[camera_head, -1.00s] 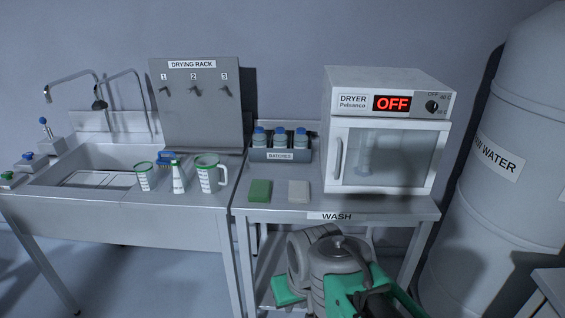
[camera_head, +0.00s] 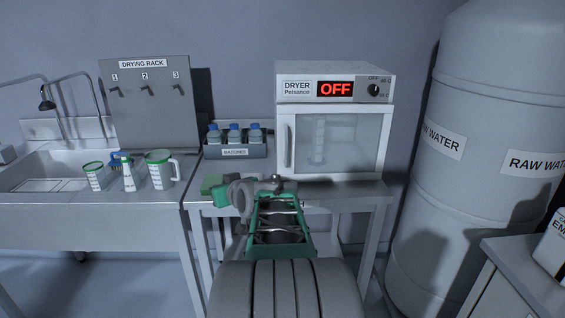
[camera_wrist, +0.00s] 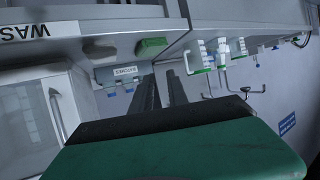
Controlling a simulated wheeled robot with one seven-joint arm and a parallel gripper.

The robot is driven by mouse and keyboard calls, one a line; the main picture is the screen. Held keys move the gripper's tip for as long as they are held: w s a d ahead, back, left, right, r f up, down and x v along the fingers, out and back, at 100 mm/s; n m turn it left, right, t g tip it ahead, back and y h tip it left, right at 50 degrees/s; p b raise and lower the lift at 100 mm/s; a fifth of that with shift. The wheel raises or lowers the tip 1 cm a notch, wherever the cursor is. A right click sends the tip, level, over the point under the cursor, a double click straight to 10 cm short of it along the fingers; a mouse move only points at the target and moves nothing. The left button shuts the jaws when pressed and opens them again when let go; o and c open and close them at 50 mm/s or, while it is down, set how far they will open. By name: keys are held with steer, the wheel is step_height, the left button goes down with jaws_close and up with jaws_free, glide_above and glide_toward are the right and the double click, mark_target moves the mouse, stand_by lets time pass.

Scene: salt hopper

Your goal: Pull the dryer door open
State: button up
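The white dryer (camera_head: 335,180) stands on the steel table with its glass door (camera_head: 345,143) shut. The vertical door handle (camera_head: 288,146) is on the door's left side. Its red display reads OFF. In the wrist view, which is turned over, the dryer door (camera_wrist: 28,125) is at the left and its handle (camera_wrist: 57,116) is clear. My gripper (camera_wrist: 166,82) shows two dark fingers with a gap between them and nothing held. It is apart from the handle, to its right in that view. In the head view my arm reaches over the table front and the fingertips cannot be made out.
The batches rack (camera_head: 236,153) with bottles stands left of the dryer. A green sponge (camera_wrist: 151,47) and a pale sponge (camera_wrist: 101,47) lie at the table front. A sink (camera_head: 40,210) with jugs is at the left. A raw water tank (camera_head: 470,190) stands at the right.

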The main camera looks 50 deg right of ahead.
steer(key=s+d+r+m+t+h+b, duration=0.1)
steer(key=s+d+m+h, duration=0.2)
steer(key=d, duration=0.8)
steer(key=t+h, duration=0.1)
steer(key=h, duration=0.2)
glide_toward(287, 147)
steer(key=x, duration=1)
steer(key=shift+w+d, duration=0.2)
steer(key=shift+c, duration=0.2)
jaws_close()
